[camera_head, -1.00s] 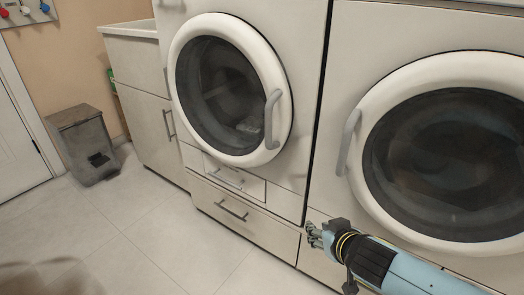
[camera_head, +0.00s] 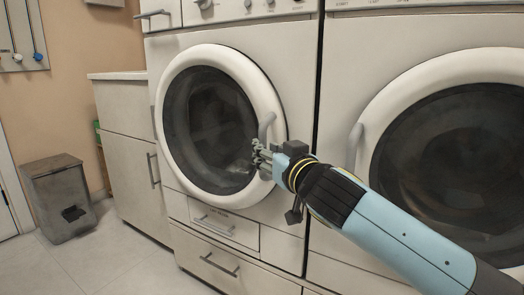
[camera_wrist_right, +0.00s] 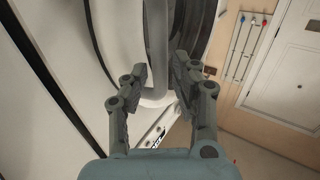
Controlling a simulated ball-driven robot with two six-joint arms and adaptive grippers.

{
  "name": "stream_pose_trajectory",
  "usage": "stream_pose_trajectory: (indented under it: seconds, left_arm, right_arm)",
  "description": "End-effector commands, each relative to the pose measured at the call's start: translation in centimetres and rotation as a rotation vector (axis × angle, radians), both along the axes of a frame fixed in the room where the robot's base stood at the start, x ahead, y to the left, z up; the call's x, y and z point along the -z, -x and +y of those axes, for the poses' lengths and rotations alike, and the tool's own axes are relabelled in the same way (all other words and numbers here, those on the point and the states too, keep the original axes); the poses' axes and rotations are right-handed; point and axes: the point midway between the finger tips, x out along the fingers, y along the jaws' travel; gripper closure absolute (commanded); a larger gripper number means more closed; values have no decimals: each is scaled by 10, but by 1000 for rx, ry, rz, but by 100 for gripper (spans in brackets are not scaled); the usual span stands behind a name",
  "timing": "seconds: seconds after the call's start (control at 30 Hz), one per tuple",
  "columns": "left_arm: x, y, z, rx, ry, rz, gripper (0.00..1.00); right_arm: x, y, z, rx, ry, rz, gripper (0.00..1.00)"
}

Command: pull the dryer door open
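Two front-loading machines stand side by side; I cannot tell from labels which is the dryer. The left machine's round door (camera_head: 262,88) has a white ring, dark glass and a grey bar handle (camera_head: 266,128) on its right side. This door looks shut. My right gripper (camera_head: 259,158) is at the lower part of this handle, partly hiding it. In the right wrist view, my right gripper (camera_wrist_right: 161,73) is open, with the handle (camera_wrist_right: 156,40) running between its fingers. I cannot tell whether they touch it. My left gripper is not in view.
Drawers with handles (camera_head: 220,264) sit below the left machine. A cabinet (camera_head: 128,150) and a grey bin (camera_head: 62,200) stand at left. The floor (camera_head: 110,265) at lower left is clear.

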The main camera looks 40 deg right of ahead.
Motion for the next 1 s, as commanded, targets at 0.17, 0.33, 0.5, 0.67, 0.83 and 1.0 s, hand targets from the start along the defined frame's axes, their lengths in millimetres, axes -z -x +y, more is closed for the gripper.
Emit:
stream_pose_trajectory:
  seconds: [0.17,0.33,0.5,0.67,0.83,1.0]
  left_arm:
    - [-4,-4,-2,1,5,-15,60]
    - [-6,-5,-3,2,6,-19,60]
    - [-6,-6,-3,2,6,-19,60]
    - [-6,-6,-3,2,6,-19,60]
    - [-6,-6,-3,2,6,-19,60]
    - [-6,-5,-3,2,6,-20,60]
  right_arm:
    - [1,-24,-5,0,-1,0,72]
    - [1,-31,-6,0,-1,1,72]
    - [1,-31,-6,0,-1,1,72]
    - [1,-31,-6,0,-1,1,87]
    - [1,-31,-6,0,-1,1,100]
    - [1,-31,-6,0,-1,1,100]
